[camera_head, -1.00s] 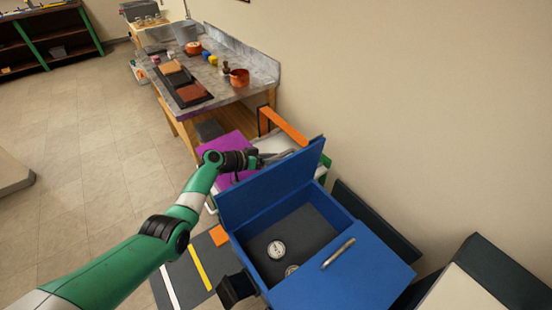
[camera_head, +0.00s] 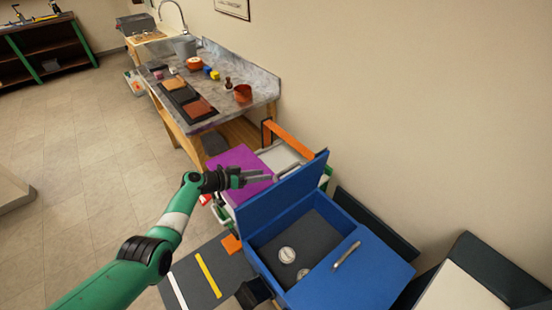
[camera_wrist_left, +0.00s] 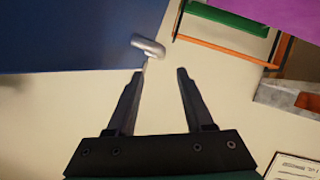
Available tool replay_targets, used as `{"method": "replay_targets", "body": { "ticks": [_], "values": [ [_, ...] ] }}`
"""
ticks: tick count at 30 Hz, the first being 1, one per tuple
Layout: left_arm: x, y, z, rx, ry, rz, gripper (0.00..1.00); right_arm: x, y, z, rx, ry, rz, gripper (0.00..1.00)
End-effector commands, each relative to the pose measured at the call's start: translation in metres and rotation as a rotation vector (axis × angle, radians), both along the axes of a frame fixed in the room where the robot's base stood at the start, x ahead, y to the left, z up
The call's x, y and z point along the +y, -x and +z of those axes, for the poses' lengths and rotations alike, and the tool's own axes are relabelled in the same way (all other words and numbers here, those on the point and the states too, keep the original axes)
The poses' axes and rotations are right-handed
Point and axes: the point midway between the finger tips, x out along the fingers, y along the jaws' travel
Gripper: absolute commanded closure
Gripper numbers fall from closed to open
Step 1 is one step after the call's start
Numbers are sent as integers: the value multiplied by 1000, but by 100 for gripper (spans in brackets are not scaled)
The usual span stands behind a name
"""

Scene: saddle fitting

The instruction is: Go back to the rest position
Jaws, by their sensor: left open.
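My left gripper (camera_head: 258,177) is at the end of the green arm, in front of the purple panel and beside the raised blue lid of the toolbox. In the left wrist view its two fingers (camera_wrist_left: 160,85) stand apart with nothing held between them. The blue toolbox (camera_head: 345,275) has its lid (camera_head: 282,193) up, and two round gauge-like discs (camera_head: 287,255) lie on its dark floor. In the left wrist view a blue surface (camera_wrist_left: 70,35) with a silver handle (camera_wrist_left: 148,46) lies beyond the fingertips. My right gripper is not in view.
A purple panel (camera_head: 240,170) and an orange bar (camera_head: 290,139) lie between bench and toolbox. The wall is close on the right; open floor (camera_head: 80,190) is on the left.

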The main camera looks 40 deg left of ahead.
Motion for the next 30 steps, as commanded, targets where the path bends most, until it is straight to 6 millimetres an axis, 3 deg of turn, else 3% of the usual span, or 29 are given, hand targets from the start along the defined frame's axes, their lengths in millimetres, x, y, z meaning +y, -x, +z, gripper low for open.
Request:
{"method": "replay_targets", "body": {
  "ticks": [8, 11, 14, 17, 18, 21, 23, 26, 30],
  "values": [
    [-1, -2, 3, -4, -6, -2, 48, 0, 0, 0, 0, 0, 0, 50],
    [-9, -15, 24, -29, -54, -18, 48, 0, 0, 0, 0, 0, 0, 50],
    [-31, -40, 74, -90, -154, -40, 48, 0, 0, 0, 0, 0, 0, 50],
    [-65, -64, 147, -195, -273, -43, 48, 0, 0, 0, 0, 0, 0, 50],
    [-80, -69, 179, -248, -315, -36, 48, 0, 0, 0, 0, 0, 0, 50],
    [-120, -70, 260, -393, -390, -4, 48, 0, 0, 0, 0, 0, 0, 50],
    [-143, -62, 307, -487, -418, 24, 48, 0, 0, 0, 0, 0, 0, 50],
    [-181, -33, 382, -656, -430, 75, 48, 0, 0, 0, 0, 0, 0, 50],
    [-222, 30, 471, -896, -386, 155, 48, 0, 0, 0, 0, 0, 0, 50]
  ]
}}
